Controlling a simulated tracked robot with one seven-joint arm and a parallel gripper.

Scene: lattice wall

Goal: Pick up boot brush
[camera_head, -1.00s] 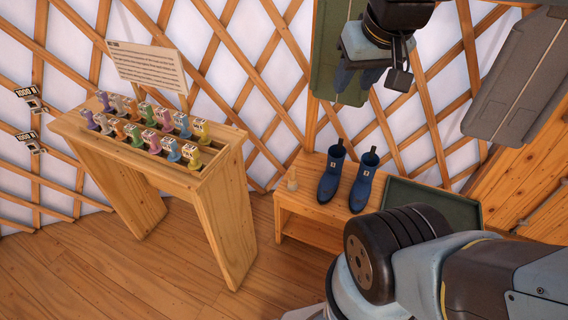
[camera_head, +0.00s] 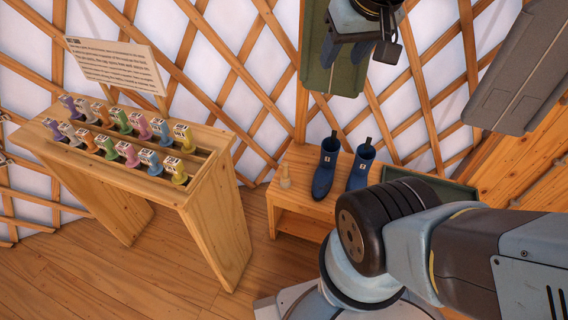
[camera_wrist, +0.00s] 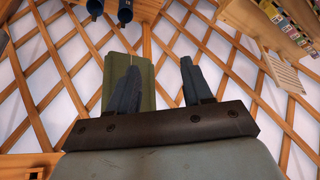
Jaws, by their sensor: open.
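A small pale wooden piece (camera_head: 285,177) stands upright on the left end of a low wooden bench (camera_head: 303,205), left of two blue boots (camera_head: 326,168). It may be the boot brush, but it is too small to be sure; no other brush is plain to see. My gripper (camera_head: 345,50) is high at the top of the head view, well above the bench, open and empty. In the wrist view its two fingers (camera_wrist: 158,75) stand apart with nothing between them. The boots (camera_wrist: 124,10) show upside down at that view's top edge; the pale piece is not visible there.
A wooden stand (camera_head: 215,225) with several coloured tagged pegs and a sign (camera_head: 115,65) is at left. A dark green tray (camera_head: 430,187) is right of the boots, partly behind my arm. A green panel (camera_head: 318,80) hangs behind my gripper. Floor left of the bench is clear.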

